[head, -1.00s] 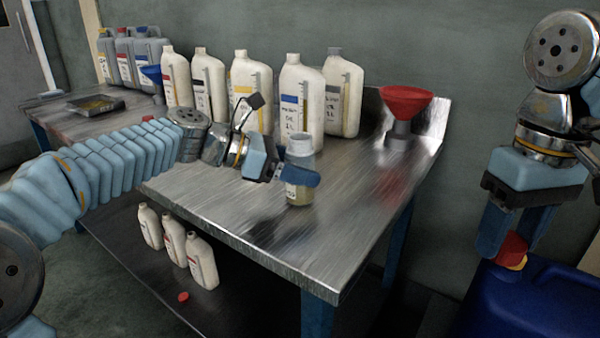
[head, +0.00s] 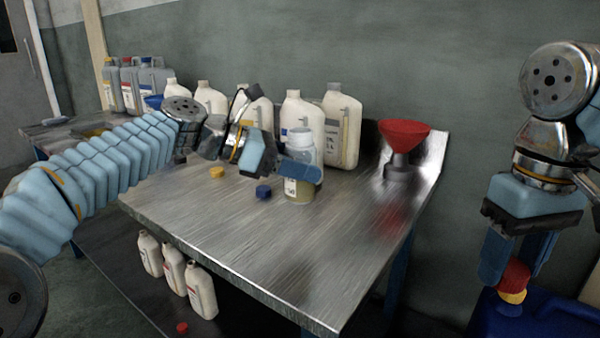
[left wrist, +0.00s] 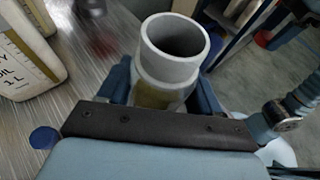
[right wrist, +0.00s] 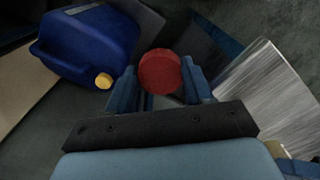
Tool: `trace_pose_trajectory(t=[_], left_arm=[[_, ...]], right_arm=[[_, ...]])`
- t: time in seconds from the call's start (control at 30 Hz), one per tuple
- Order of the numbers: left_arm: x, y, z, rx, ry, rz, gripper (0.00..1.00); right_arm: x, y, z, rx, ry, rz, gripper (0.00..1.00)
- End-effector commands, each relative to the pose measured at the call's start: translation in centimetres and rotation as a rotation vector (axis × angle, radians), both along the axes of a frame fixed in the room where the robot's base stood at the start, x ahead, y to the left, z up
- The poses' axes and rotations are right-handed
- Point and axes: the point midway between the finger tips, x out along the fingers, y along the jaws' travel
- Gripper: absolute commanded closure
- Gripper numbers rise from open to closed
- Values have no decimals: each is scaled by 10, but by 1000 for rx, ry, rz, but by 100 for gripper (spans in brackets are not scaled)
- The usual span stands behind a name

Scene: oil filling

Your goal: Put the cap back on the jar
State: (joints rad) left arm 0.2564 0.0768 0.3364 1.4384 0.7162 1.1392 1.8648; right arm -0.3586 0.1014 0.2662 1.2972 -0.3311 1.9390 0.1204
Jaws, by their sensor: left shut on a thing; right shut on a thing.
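The jar (head: 299,188) is a clear container with a pale grey neck, upright over the steel table in the head view. My left gripper (head: 300,171) is shut around it. I cannot tell whether its base touches the table. In the left wrist view its open mouth (left wrist: 177,42) faces the camera, with no cap on it. My right gripper (head: 512,262) is shut on a red cap (head: 516,274), which also shows between the fingers in the right wrist view (right wrist: 159,72). It is well to the right of the jar, above the blue canister.
A yellow cap (head: 217,172) and a blue cap (head: 263,192) lie on the table (head: 250,240). White bottles (head: 345,125) and a red funnel (head: 404,134) stand behind. The blue canister (right wrist: 85,45) has a yellow cap. Another red cap (head: 182,328) lies below. The table's front is clear.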

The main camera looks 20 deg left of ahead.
Motion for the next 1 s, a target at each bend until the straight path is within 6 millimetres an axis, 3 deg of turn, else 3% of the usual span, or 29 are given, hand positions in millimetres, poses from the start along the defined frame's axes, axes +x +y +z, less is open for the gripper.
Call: trace_pose_trajectory(t=[0.3,0.83,0.87,1.0], left_arm=[[0,0,16,0,-1,0,69],[0,0,18,0,-1,0,69],[0,0,18,0,-1,0,39],[0,0,18,0,-1,0,60]], right_arm=[[0,0,5,0,0,0,77],[0,0,6,0,0,0,77],[0,0,6,0,0,0,77],[0,0,6,0,0,0,77]])
